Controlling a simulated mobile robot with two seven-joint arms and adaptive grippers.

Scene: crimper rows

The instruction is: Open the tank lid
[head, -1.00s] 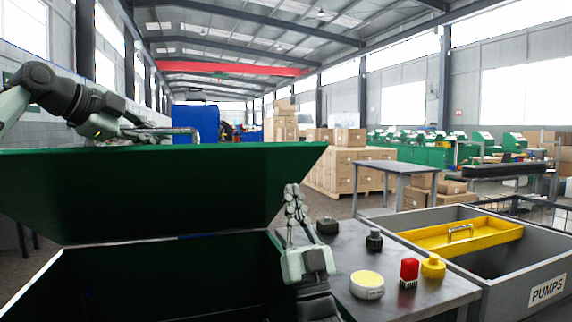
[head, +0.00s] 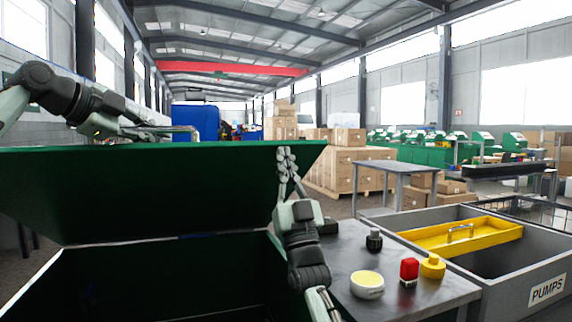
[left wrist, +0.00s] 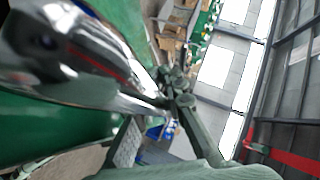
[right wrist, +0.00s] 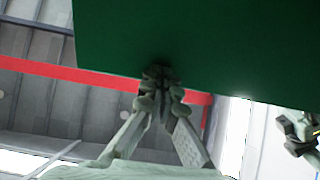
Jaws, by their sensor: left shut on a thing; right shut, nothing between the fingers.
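The green tank lid (head: 150,190) is raised, tilted up over the dark open tank (head: 150,285); it fills the top of the right wrist view (right wrist: 210,45). A chrome handle (head: 196,130) shows above the lid's top edge; it is large and blurred in the left wrist view (left wrist: 95,50). My left gripper (head: 160,133) is behind the lid's top edge, shut on the handle, its fingertips partly hidden. My right gripper (head: 285,156) is shut and empty, pointing up at the lid's inner face near its right end. I cannot tell whether its tips (right wrist: 160,82) touch the lid.
A grey table (head: 345,240) right of the tank holds a black knob (head: 374,240), a cream round piece (head: 367,285), a red piece (head: 409,271) and a yellow piece (head: 432,266). Beyond is a grey PUMPS bin (head: 520,295) with a yellow tray (head: 430,237).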

